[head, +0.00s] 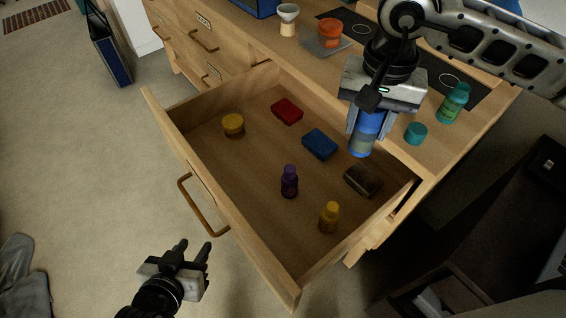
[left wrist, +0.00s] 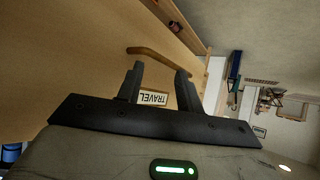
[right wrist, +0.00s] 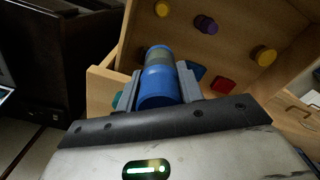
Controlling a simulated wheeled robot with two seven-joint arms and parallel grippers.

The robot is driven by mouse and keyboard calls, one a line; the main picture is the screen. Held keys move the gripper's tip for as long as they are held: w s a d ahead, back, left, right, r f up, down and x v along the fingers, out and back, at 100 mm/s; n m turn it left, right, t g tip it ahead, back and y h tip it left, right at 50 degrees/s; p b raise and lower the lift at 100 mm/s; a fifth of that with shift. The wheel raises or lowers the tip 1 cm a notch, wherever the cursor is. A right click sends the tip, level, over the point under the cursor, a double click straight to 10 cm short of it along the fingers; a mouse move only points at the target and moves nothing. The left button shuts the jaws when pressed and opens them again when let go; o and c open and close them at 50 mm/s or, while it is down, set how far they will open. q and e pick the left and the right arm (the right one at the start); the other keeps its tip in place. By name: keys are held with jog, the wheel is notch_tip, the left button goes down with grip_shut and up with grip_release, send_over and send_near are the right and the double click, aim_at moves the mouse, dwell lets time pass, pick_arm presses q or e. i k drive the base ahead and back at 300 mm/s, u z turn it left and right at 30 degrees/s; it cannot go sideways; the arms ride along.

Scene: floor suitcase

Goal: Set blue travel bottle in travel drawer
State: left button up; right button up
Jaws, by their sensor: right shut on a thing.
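The blue travel bottle (head: 364,138) is held in my right gripper (head: 368,125), above the right side of the open drawer near its inner back edge. In the right wrist view the blue bottle (right wrist: 159,80) sits between both fingers. The travel drawer (head: 170,133) is pulled out, and its front carries a TRAVEL label (left wrist: 153,98) in the left wrist view. My left gripper (head: 194,252) is open and empty, in front of the drawer, apart from its handle (head: 198,207).
In the drawer lie a yellow jar (head: 233,125), red box (head: 287,111), blue box (head: 320,144), dark box (head: 362,180), purple bottle (head: 289,182) and yellow bottle (head: 329,217). A teal jar (head: 416,133) and green bottle (head: 453,104) stand on the counter. The drawer's middle floor has free room.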

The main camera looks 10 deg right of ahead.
aim_at(245, 190)
jog(key=k, duration=0.5)
jog(key=u, duration=2.8)
jog(key=k, duration=0.65)
jog(key=z, duration=1.3)
jog(key=i, duration=0.5)
jog(key=z, duration=0.05)
